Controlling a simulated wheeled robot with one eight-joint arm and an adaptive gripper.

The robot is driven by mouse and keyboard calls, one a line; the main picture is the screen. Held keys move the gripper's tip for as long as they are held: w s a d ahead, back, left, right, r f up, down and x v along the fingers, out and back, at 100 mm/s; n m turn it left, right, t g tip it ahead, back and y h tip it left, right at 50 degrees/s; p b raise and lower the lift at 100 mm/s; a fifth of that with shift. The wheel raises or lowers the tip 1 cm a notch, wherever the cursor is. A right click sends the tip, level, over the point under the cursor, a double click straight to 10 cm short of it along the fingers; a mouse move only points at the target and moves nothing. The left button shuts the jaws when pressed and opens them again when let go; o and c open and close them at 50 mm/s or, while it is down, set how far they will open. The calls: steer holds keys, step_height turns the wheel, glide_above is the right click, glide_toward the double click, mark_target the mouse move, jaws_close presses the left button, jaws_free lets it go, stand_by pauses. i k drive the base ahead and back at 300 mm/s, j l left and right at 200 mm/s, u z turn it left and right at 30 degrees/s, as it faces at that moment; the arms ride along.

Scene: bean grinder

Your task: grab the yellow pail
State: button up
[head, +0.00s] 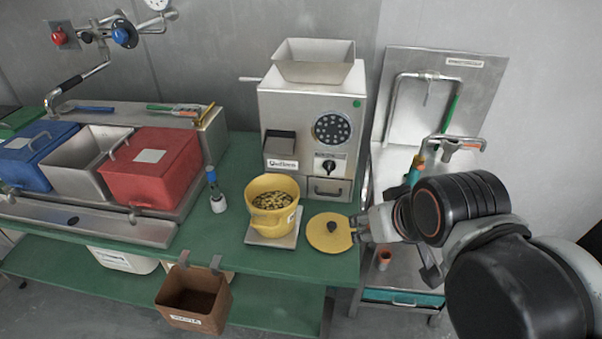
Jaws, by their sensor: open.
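The yellow pail (272,222) stands upright on a small light-coloured square plate (262,240) on the green table, in front of the grinder. Its top is open and it holds beans. A round yellow lid (329,233) with a dark knob lies flat on the table just right of the pail. My gripper (358,229) reaches in from the right at the lid's right edge, apart from the pail. It is open. Whether its fingers touch the lid is hard to tell.
The metal grinder (306,170) with a hopper stands behind the pail. A blue-capped brush-like tool (215,190) stands to its left. Red (150,168), metal and blue bins line the left. A brown bin (194,297) hangs at the front edge. A metal sink stand (440,100) is at right.

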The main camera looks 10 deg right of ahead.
mark_target(272, 198)
steer(key=i+j+u, duration=0.1)
steer(key=u, duration=0.25)
steer(key=i+u, duration=0.4)
steer(key=k, duration=0.1)
